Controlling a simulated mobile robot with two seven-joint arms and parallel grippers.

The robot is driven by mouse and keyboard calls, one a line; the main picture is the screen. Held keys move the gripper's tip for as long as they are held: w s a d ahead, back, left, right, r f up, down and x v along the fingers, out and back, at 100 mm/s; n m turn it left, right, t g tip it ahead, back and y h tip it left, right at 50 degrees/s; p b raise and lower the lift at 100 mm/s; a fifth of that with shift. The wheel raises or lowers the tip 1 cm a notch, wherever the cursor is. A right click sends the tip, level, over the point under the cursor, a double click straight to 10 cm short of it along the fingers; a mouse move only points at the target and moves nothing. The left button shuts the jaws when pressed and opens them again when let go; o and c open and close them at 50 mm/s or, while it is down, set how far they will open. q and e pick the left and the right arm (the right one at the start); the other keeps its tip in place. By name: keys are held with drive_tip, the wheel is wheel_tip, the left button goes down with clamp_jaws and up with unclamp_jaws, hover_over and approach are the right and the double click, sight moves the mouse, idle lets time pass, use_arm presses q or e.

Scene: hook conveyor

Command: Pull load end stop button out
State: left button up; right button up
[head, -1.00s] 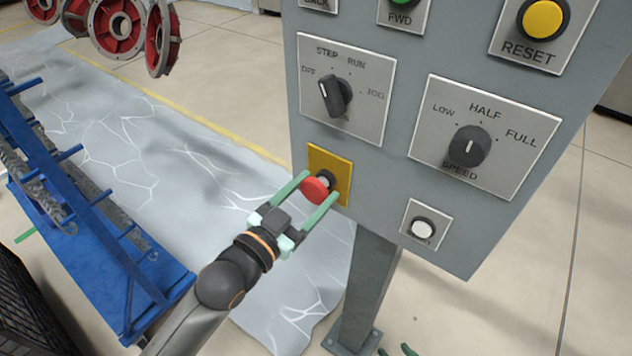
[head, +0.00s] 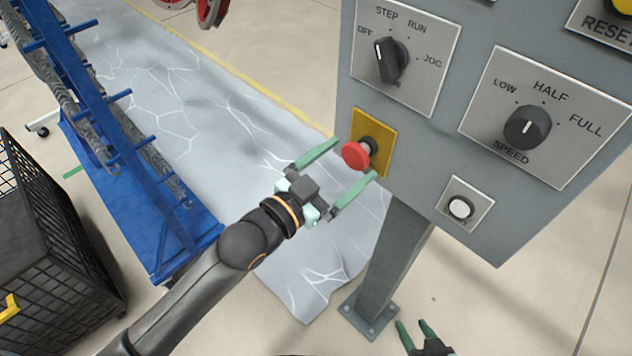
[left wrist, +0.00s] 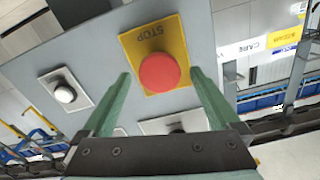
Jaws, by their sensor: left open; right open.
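The red stop button (head: 358,153) sits on a yellow plate (head: 384,141) at the lower left of the grey control panel (head: 437,145). In the left wrist view the red button (left wrist: 160,73) shows between the fingers, and its yellow plate (left wrist: 178,38) reads STOP. My left gripper (head: 355,158) is open, its green fingers apart on either side of the button; a gap shows between the fingers and the button. My right gripper (head: 416,328) is open and empty at the bottom edge, below the panel.
A mode knob (head: 390,60), a speed knob (head: 528,127) and a white button (head: 461,207) are on the panel. The panel's post (head: 390,265) stands on the floor. A blue rack (head: 110,130) and a black crate (head: 60,250) are at the left.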

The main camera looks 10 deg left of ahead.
use_arm(q)
drive_tip(key=b+v, duration=0.1)
drive_tip(key=v, duration=0.9)
drive_tip(key=shift+s+a, duration=0.15)
drive_tip(key=shift+s, duration=0.1)
drive_tip(key=a+f+n+g+y, duration=0.1)
drive_tip(key=a+f+n+y, duration=0.35)
drive_tip(key=f, duration=0.85)
drive_tip(key=s+a+f+n+g+y, duration=0.1)
drive_tip(key=s+f, duration=0.3)
drive_tip(key=f, duration=0.4)
drive_tip(key=s+a+f+n+g+y+p, duration=0.1)
drive_tip(key=s+a+f+n+g+y, duration=0.1)
drive_tip(key=f, duration=0.6)
drive_tip(key=s+a+g+y, duration=0.1)
drive_tip(key=s, duration=0.1)
drive_tip(key=shift+s+a, duration=0.2)
drive_tip(key=shift+s, duration=0.2)
